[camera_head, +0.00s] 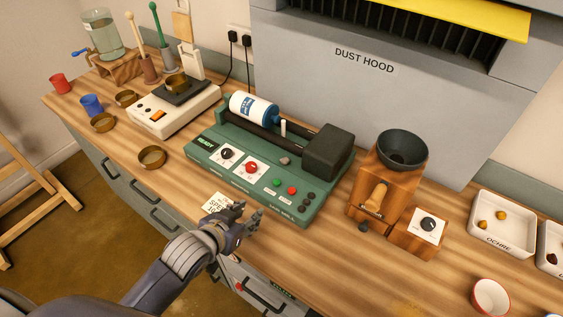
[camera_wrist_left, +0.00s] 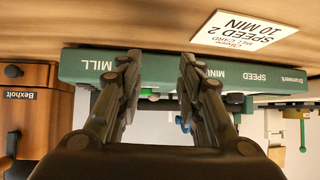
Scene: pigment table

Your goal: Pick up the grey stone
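A small grey lump (camera_head: 285,161), which looks like the grey stone, lies on the top of the green mill (camera_head: 213,169), behind the red and green buttons. My left gripper (camera_head: 251,211) is in front of the mill's front edge, apart from the stone and lower in the picture. In the left wrist view my left gripper (camera_wrist_left: 156,62) shows two spread fingers with nothing held between them. The mill (camera_wrist_left: 80,75) fills the view beyond the fingers, and I cannot make out the stone there. My right gripper is not in view.
A white and blue jar (camera_head: 254,108) lies on the mill's rollers. A wooden grinder (camera_head: 376,195) stands right of the mill, a scale (camera_head: 173,111) to the left. A recipe card (camera_head: 217,202) lies by my left gripper. Free bench lies left of the card.

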